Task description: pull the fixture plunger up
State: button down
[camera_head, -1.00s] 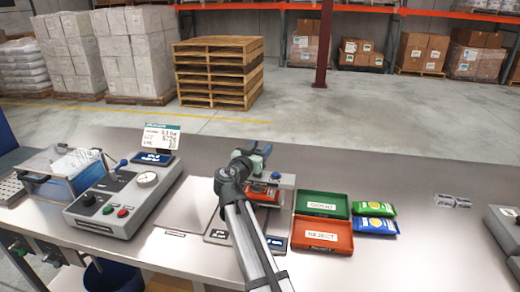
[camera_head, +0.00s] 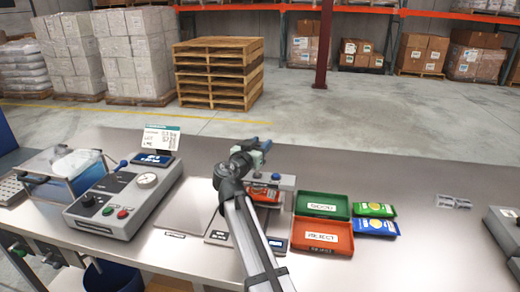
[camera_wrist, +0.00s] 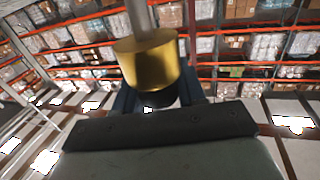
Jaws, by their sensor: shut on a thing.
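The fixture (camera_head: 287,181) stands on the bench near the middle, partly hidden behind my arm, with a red-orange piece (camera_head: 262,194) in it. My gripper (camera_head: 264,147) is above the fixture, seen from behind. In the wrist view, the plunger shows as a brass collar (camera_wrist: 148,62) on a grey rod (camera_wrist: 138,17), with a dark end (camera_wrist: 158,98) between my dark blue fingers. My gripper is shut on this dark end. The head view does not show the plunger clearly, so I cannot tell how high it stands.
A green tray (camera_head: 300,205) and a red tray (camera_head: 297,236) lie right of the fixture, with green (camera_head: 374,209) and blue (camera_head: 375,227) packets beside them. A grey control box (camera_head: 118,203) with a gauge stands left. The bench (camera_head: 430,240) is mostly clear further right.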

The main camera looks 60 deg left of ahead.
jog(key=c, duration=1)
grip_release()
jog(key=shift+r, duration=0.35)
jog(key=shift+o, duration=1.2)
jog(key=shift+f, duration=0.1)
jog(key=shift+s, duration=0.1)
jog(key=v, duration=1.3)
jog(key=shift+s+d, duration=0.2)
jog(key=shift+s, duration=0.05)
jog(key=shift+w, duration=0.15)
